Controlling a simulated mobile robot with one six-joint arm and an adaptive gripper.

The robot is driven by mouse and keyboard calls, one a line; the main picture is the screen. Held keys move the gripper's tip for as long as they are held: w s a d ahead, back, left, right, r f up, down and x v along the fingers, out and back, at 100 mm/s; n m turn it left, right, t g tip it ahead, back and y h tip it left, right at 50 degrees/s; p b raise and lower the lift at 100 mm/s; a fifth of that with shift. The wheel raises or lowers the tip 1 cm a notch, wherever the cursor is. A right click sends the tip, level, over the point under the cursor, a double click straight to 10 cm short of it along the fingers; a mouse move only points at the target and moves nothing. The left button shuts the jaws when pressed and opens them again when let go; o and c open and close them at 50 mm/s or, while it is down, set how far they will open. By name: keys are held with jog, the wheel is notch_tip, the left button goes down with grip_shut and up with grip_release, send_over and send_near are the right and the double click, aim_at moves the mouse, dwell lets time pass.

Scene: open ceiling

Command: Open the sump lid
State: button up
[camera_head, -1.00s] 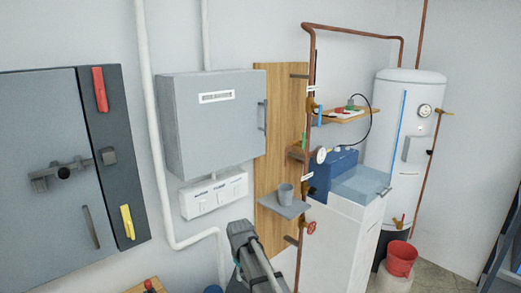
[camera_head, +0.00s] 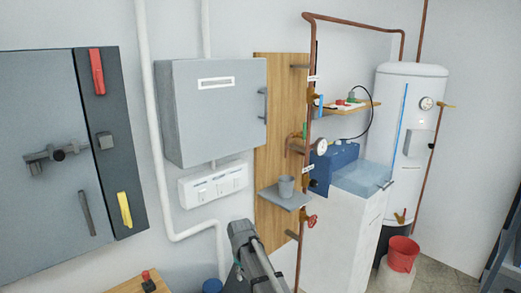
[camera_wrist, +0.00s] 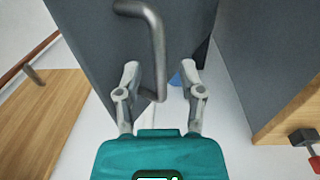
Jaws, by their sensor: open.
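A dark grey panel (camera_wrist: 100,45) with a bent grey bar handle (camera_wrist: 157,45) fills the upper middle of the wrist view.
A wooden board (camera_wrist: 45,120) with a copper pipe is at left in the wrist view. A second dark panel (camera_wrist: 265,55) and a wooden bench (camera_wrist: 290,110) are at right. The head view shows a grey wall cabinet (camera_head: 210,110), white pipes, a white unit (camera_head: 340,235) and a red bucket (camera_head: 402,254).

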grip_shut()
jog(key=shift+s+a, duration=0.1)
jog(key=s+a+r+t+h+p, duration=0.1)
jog(key=s+a+r+t+h, duration=0.1)
jog(key=s+a, duration=0.4)
jog(key=shift+s+a+h, duration=0.25)
jog(key=shift+a+h, duration=0.15)
jog(key=shift+a, duration=0.25)
dwell(0.6)
jog(key=shift+r, duration=0.15)
jog(key=shift+a, duration=0.1)
